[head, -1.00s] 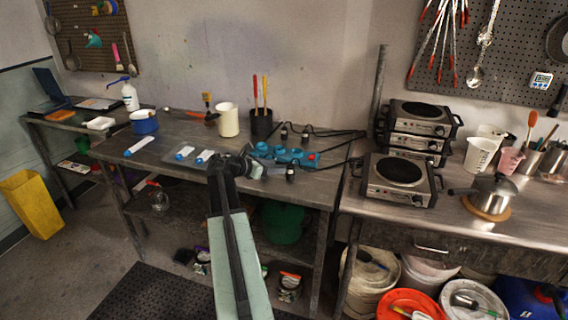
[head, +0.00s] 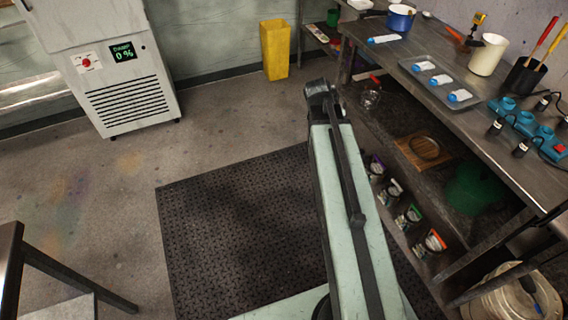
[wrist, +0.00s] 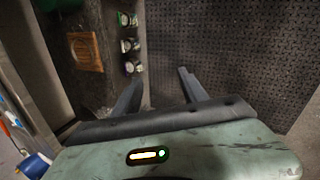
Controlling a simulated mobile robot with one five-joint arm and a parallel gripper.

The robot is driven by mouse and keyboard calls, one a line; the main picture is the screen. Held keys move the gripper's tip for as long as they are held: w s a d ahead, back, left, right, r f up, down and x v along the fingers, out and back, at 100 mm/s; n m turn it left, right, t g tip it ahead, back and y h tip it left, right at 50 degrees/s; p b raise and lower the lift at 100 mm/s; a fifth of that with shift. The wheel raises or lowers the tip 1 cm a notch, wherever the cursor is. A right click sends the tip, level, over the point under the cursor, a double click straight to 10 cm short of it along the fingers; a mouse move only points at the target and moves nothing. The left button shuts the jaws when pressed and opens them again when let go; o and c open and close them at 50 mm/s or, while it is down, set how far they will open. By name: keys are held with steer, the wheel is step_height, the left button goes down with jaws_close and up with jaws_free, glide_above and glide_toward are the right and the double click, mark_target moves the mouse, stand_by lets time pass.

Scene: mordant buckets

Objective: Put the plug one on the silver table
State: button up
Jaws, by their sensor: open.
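My gripper (head: 322,97) is open and empty over the floor, to the left of the long workbench. In the wrist view its two jaws (wrist: 160,90) stand apart with nothing between them. Small black plugs lie around a blue power strip (head: 525,121) on the workbench at right: one plug (head: 495,127) and another plug (head: 520,149) are in front, and one (head: 543,102) is behind. Which is the plug named in the task I cannot tell. A metal table (head: 12,245) shows only its corner and legs at lower left; whether it is the silver table I cannot tell.
The workbench (head: 430,85) also bears a tray (head: 443,92) of white items, a cream beaker (head: 487,55) and a blue pot (head: 400,18). A black mat (head: 240,225) and open floor lie left. A yellow bin (head: 273,50) stands behind.

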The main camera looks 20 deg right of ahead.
steer(key=s+a+f+m+y, duration=0.2)
steer(key=a+m+y, duration=0.15)
steer(key=a, duration=2.05)
steer(key=shift+y, duration=0.35)
step_height(320, 180, up, 5)
steer(key=p, duration=0.4)
steer(key=shift+s+d+f, duration=0.15)
steer(key=shift+f, duration=0.05)
